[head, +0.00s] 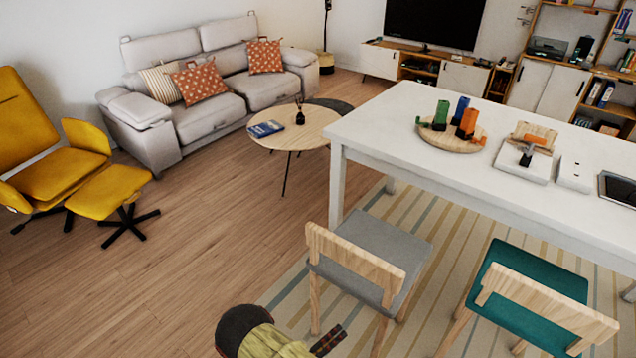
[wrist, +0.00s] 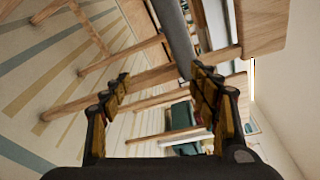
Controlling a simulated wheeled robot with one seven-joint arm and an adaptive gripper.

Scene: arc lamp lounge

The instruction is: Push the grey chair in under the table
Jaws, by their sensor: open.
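The grey chair (head: 372,241) has a grey seat, pale wooden legs and a wooden backrest. It stands in front of the long side of the white table (head: 405,122), near its left leg, with its backrest toward me. Most of the seat shows outside the table edge. My gripper (head: 328,341) is low behind the chair, left of its near leg. In the wrist view my gripper (wrist: 160,72) is open; the chair's grey seat edge (wrist: 174,32) and wooden backrest (wrist: 262,25) lie beyond the fingers. A wooden leg passes behind the finger gap; I cannot tell whether anything touches.
A teal chair (head: 513,285) stands to the right of the grey chair. A striped rug (head: 455,235) lies under both. A round coffee table (head: 318,122), grey sofa (head: 200,118) and yellow footstool (head: 108,193) stand farther left. The wooden floor (head: 215,225) between is clear.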

